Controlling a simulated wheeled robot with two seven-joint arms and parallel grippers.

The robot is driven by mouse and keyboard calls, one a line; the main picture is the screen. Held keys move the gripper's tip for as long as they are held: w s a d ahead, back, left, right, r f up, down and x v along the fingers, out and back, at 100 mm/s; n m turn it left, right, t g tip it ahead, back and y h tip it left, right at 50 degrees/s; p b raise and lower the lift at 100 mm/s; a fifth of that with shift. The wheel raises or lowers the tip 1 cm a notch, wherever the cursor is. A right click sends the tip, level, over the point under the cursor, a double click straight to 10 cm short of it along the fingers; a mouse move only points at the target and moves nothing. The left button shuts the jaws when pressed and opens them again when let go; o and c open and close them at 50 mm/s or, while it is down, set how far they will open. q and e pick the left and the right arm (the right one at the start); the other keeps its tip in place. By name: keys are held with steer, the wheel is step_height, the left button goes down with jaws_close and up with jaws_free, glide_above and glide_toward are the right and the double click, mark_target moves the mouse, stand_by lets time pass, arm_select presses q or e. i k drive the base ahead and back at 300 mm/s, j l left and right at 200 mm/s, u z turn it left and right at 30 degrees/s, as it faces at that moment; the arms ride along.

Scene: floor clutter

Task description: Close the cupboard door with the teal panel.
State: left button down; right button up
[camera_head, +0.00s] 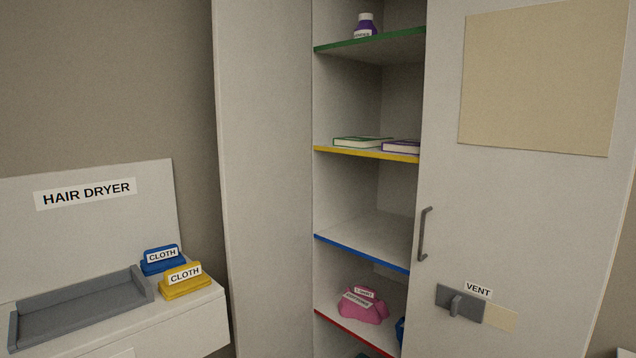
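A tall pale cupboard (264,180) stands in the middle of the head view with open shelves showing. A pale door (520,220) covers the right part of the shelves and leaves a gap on its left. It bears a beige panel (545,80), a grey bar handle (425,234) near its left edge, and a grey slider (460,304) labelled VENT with a small beige patch beside it. No teal panel shows. I cannot tell how the door is hung. Neither of my grippers is in view.
The shelves hold a purple bottle (366,25), books (362,142) and a pink bag (363,304). A blue thing (400,331) is partly hidden by the door. At left, a white unit (190,318) bears a grey tray (80,318) and blue (162,260) and yellow (185,281) CLOTH blocks.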

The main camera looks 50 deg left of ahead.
mark_target(261, 49)
steer(key=k+j+u, duration=0.15)
steer(key=j+u, duration=0.15)
steer(key=k+j+u, duration=0.15)
steer(key=j+u, duration=0.2)
steer(key=i+j, duration=0.1)
steer(key=j, duration=0.2)
steer(key=u, duration=0.05)
